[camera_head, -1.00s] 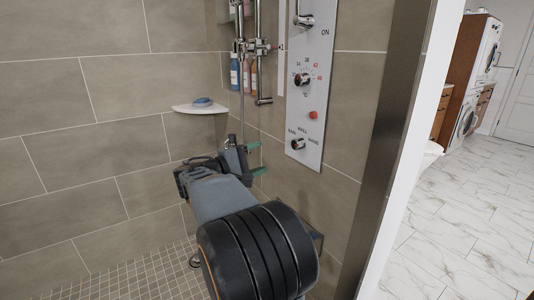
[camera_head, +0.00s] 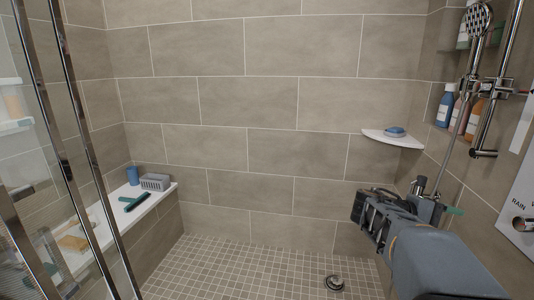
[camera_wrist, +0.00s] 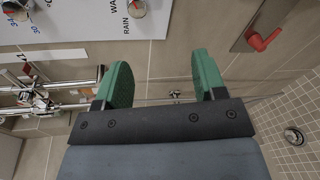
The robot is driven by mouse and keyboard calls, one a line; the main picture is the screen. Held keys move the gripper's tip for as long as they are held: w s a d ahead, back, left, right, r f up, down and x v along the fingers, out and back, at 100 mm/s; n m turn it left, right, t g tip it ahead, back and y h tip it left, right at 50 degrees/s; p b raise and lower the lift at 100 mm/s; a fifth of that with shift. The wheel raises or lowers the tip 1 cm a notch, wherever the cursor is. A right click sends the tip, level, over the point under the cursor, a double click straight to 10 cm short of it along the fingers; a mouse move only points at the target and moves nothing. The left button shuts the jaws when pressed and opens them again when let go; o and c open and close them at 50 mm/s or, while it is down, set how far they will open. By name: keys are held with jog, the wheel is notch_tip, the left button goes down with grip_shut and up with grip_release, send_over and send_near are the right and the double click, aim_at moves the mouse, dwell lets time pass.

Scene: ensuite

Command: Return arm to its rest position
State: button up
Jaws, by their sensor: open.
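My gripper (camera_wrist: 162,82) shows in the wrist view with its two green fingertips spread wide apart and nothing between them. Behind them are the tiled shower wall and the control panel (camera_wrist: 85,18). In the head view my arm comes in from the lower right. One green fingertip (camera_head: 454,211) shows there beside the right wall, below the shower bar. The rest of the gripper is mostly hidden by my wrist.
A white corner shelf (camera_head: 393,139) holds a blue soap dish. Bottles (camera_head: 446,105) and the shower bar (camera_head: 490,100) are on the right. A bench (camera_head: 118,208) holds a squeegee (camera_head: 131,202) and basket (camera_head: 155,182). The tiled floor (camera_head: 240,270) around the drain (camera_head: 334,282) is clear.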

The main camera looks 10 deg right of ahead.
jog(key=s+a+r+t+y+p, duration=0.2)
jog(key=a+r+y+p, duration=0.3)
jog(key=a+p, duration=0.6)
jog(key=s+a+r+t+y+p, duration=0.2)
jog(key=a+r+t+y+p, duration=0.2)
jog(key=a+y+p, duration=0.6)
jog(key=a+t+p, duration=0.1)
jog(key=a+p, duration=0.1)
jog(key=a, duration=0.4)
jog(key=shift+a+r, duration=0.25)
jog(key=shift+r, duration=0.1)
jog(key=shift+s+a+m+t, duration=0.1)
jog(key=shift+a+m+t, duration=0.2)
